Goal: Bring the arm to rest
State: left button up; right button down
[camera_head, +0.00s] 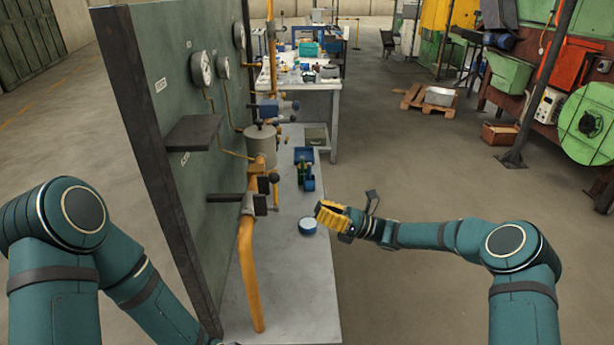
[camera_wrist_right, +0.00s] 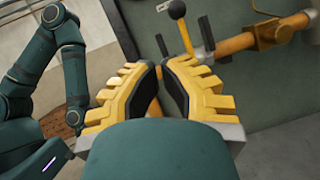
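My right gripper (camera_head: 328,214), with yellow ribbed fingers, is above the right edge of the grey bench, level and reaching left toward the pipe panel. In the right wrist view, the gripper (camera_wrist_right: 162,82) shows its two dark pads with a narrow gap between them and nothing held. The orange pipe (camera_wrist_right: 235,45) and a lever with a dark ball knob (camera_wrist_right: 177,10) lie beyond the fingertips. My right arm (camera_head: 440,236) comes in from the right, bent at the elbow. My left arm (camera_head: 70,230) is at the lower left; its gripper is hidden behind the upright panel.
The grey-green panel (camera_head: 165,90) carries gauges, a dark shelf (camera_head: 193,132) and orange pipes (camera_head: 248,270). Open floor (camera_head: 410,180) lies to the right.

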jog(key=s+a+f+n+g+h+b, duration=0.2)
jog(key=s+a+f+n+h, duration=0.15)
jog(key=s+f, duration=0.45)
jog(key=s+a+f+n+g+h+b, duration=0.2)
jog(key=s+f+h, duration=0.3)
jog(key=f, duration=0.8)
jog(key=s+d+f+n+t+h+b, duration=0.1)
jog(key=s+d+f+n+h+b, duration=0.1)
jog(key=s+d+f+n+h, duration=0.3)
jog(key=s+d+f+n+t+h+b, duration=0.2)
jog(key=s+d+f+n+h, duration=0.2)
jog(key=s+f+n, duration=0.4)
jog(key=s+d+n, duration=0.1)
jog(key=s, duration=0.1)
jog(key=shift+s+f+n+t+h+b, duration=0.3)
jog(key=shift+s+f+n+h+b, duration=0.05)
jog(key=shift+d, duration=0.2)
